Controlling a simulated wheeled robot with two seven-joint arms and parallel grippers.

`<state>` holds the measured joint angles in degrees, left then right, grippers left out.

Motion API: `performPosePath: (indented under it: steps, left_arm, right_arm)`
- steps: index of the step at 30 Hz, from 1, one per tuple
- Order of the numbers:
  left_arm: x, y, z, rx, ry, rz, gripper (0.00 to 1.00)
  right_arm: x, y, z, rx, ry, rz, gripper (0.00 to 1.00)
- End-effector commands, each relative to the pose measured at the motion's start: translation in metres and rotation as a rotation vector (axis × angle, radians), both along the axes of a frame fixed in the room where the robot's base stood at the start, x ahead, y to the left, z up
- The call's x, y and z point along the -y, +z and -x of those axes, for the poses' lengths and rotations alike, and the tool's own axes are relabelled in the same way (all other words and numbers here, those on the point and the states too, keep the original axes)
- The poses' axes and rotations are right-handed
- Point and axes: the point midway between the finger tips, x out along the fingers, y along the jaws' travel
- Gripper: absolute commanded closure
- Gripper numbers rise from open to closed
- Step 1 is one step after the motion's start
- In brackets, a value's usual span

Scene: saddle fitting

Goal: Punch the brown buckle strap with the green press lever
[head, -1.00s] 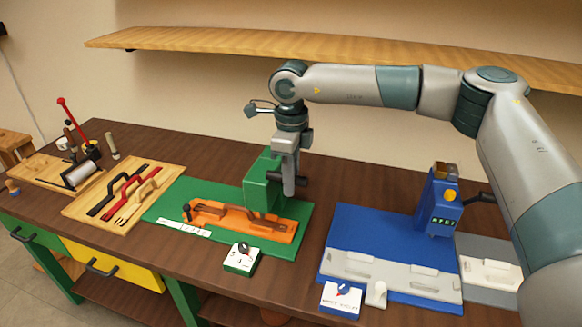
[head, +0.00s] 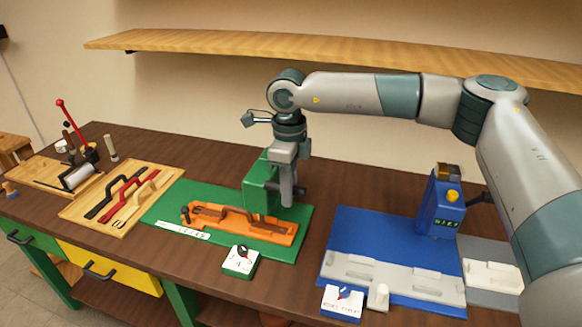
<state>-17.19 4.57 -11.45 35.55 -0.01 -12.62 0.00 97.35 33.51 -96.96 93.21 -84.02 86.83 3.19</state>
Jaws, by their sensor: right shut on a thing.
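The brown buckle strap (head: 228,209) lies in the orange fixture (head: 270,235) on the green mat (head: 165,205). The green press (head: 258,180) stands at the right part of the fixture, over the strap's right end. My right gripper (head: 288,192) points down at the right side of the press. It is shut on the green press lever, which is mostly hidden by the gripper; a dark end shows beside it. The press's punch tip is hidden. My left gripper is not in view.
A white dial box (head: 240,260) stands in front of the green mat. A wooden tray (head: 95,225) with red, black and tan straps is to the left. A blue press (head: 440,205) on a blue mat (head: 350,230) stands right. A shelf (head: 330,50) runs behind my arm.

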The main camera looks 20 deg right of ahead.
Motion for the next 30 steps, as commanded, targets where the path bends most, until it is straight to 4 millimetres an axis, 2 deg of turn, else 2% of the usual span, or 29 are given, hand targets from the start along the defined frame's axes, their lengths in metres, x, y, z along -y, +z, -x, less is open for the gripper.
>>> performPosePath:
  steps: [15, 30]
  left_arm:
    - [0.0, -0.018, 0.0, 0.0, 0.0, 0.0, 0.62]
    - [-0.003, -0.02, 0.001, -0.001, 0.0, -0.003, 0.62]
  right_arm:
    - [-0.007, -0.018, 0.01, -0.002, 0.002, -0.001, 0.94]
    - [-0.008, -0.02, 0.011, -0.002, 0.001, -0.001, 0.94]
